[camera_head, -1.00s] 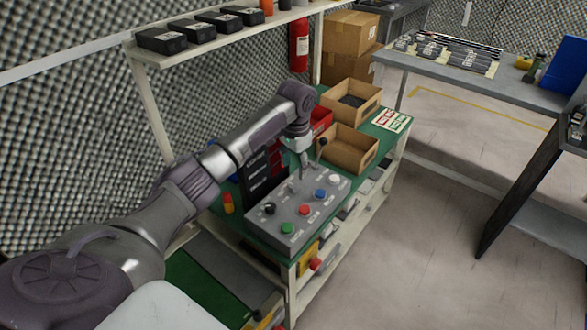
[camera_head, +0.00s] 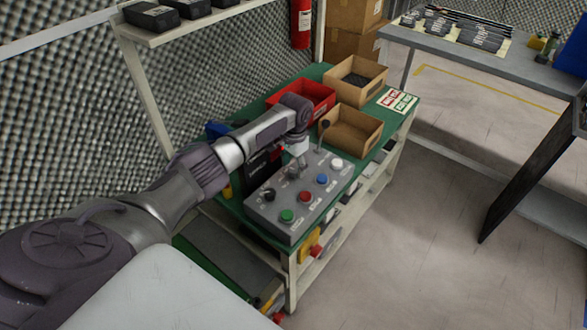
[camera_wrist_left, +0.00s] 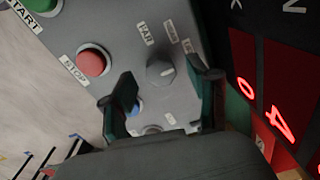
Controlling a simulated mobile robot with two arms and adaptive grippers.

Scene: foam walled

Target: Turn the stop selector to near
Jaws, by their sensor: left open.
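The grey control box (camera_head: 258,217) sits on the green-topped bench. My left gripper (camera_head: 300,172) points down over its middle, close to the panel. In the left wrist view the round grey selector knob (camera_wrist_left: 160,72) with a light pointer mark lies between the two open fingertips of the left gripper (camera_wrist_left: 161,78). The fingers stand apart on either side of it; I cannot tell whether either touches it. Small white labels lie around the knob, one seeming to read FAR (camera_wrist_left: 146,32); the others are hard to read. My right gripper is not in view.
The box carries green (camera_head: 287,216), red (camera_head: 304,196), blue (camera_head: 322,180) and white (camera_head: 337,164) buttons, a black knob (camera_head: 269,195) and an upright lever (camera_head: 325,127). A panel with red digits (camera_wrist_left: 282,124) stands close beside the right finger. Bins (camera_head: 352,145) stand behind.

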